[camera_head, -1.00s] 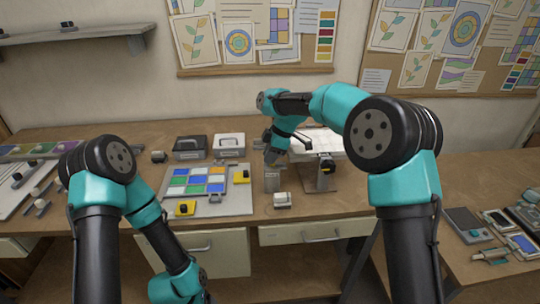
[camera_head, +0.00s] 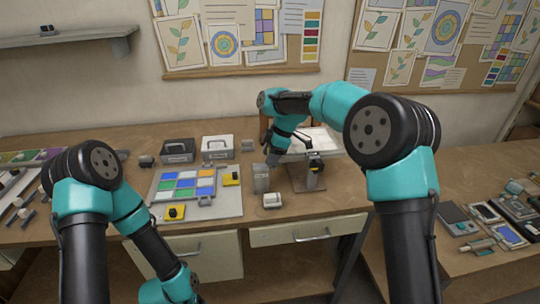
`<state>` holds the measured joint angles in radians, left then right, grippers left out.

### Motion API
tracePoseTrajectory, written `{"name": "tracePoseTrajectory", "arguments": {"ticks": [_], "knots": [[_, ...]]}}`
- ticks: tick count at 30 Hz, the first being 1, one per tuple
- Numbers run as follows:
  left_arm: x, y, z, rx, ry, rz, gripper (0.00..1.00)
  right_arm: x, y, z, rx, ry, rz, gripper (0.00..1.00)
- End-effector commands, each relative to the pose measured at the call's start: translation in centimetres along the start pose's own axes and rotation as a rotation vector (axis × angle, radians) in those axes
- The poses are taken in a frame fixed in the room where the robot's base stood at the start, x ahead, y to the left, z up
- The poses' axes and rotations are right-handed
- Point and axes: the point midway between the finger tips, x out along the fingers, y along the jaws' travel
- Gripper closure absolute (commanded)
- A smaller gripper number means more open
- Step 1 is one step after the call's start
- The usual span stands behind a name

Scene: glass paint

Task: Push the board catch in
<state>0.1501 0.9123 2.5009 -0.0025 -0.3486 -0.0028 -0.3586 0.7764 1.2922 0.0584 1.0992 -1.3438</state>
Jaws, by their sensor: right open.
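The board (camera_head: 226,208) is a flat grey panel on the table, left of centre, carrying a grid of blue, green, white and orange glass tiles (camera_head: 186,185). Two yellow pieces with black knobs sit at its edges, one at the right (camera_head: 232,177) and one at the front left (camera_head: 174,213). A small grey catch-like piece (camera_head: 206,200) sits at its front right edge. I cannot tell for sure which piece is the board catch. My right gripper (camera_head: 272,158) is open, right of the board near the top of a grey block (camera_head: 261,179). My left gripper is out of view below the picture.
A small white block (camera_head: 272,201) lies in front of the grey block. A stand (camera_head: 308,178) with a black-and-yellow part is to the right. A black case (camera_head: 178,151) and a white case (camera_head: 217,147) stand behind the board.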

Motion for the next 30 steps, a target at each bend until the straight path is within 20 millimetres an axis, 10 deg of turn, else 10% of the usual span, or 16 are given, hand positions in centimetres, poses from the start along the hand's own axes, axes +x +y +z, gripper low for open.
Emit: {"name": "tracePoseTrajectory", "arguments": {"ticks": [13,30], "knots": [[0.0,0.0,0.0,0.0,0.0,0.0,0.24,-1.9,0.0,-0.1,0.0,0.001,0.002,0.53],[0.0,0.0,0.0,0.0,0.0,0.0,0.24,-12.5,0.0,0.0,0.0,0.001,0.004,0.53]]}}
